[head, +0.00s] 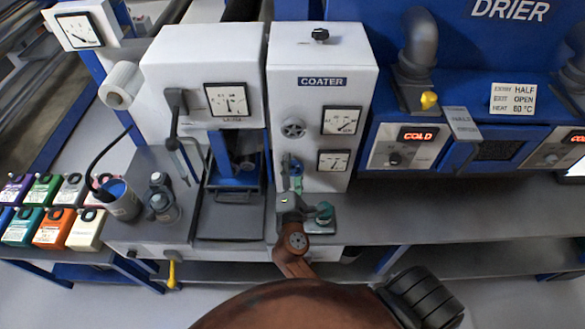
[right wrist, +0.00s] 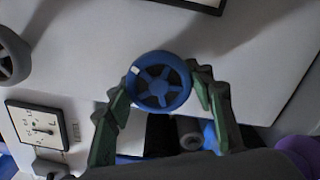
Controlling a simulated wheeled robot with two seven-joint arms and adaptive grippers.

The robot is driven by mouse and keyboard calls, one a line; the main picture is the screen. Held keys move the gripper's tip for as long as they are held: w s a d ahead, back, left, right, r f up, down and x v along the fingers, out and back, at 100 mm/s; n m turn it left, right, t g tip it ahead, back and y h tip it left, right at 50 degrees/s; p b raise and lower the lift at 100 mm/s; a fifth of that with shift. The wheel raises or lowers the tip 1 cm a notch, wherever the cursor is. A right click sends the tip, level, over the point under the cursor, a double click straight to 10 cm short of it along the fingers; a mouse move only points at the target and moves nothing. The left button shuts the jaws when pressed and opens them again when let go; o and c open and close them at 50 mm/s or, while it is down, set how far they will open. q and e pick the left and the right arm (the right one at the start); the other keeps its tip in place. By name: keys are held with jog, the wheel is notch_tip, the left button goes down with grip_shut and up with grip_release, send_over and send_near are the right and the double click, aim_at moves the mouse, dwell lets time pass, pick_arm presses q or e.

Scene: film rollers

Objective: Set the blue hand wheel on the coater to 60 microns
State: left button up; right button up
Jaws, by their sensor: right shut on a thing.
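The coater (head: 285,75) is a white cabinet with a name plate. The blue hand wheel (right wrist: 159,80) is spoked, with a white mark on the upper left of its rim in the right wrist view. My right gripper (head: 293,172) is at the lower front of the coater, below a grey hand wheel (head: 293,128). Its green-padded fingers are shut on opposite sides of the blue wheel's rim. In the head view the gripper mostly hides the wheel. Two dials, an upper one (head: 342,120) and a lower one (head: 333,160), sit right of the wheels; their readings are too small to tell. My left gripper is out of view.
The drier (head: 465,70) stands to the right, with COLD displays. A white unit with a dial (head: 225,99) stands left of the coater. Cups, bottles and several coloured containers (head: 55,228) are further left. The grey bench (head: 440,217) right of the coater is clear.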

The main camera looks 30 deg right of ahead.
jog(key=o, duration=1.2)
jog(key=shift+s, duration=0.1)
jog(key=v, duration=1.2)
jog(key=shift+f, duration=0.1)
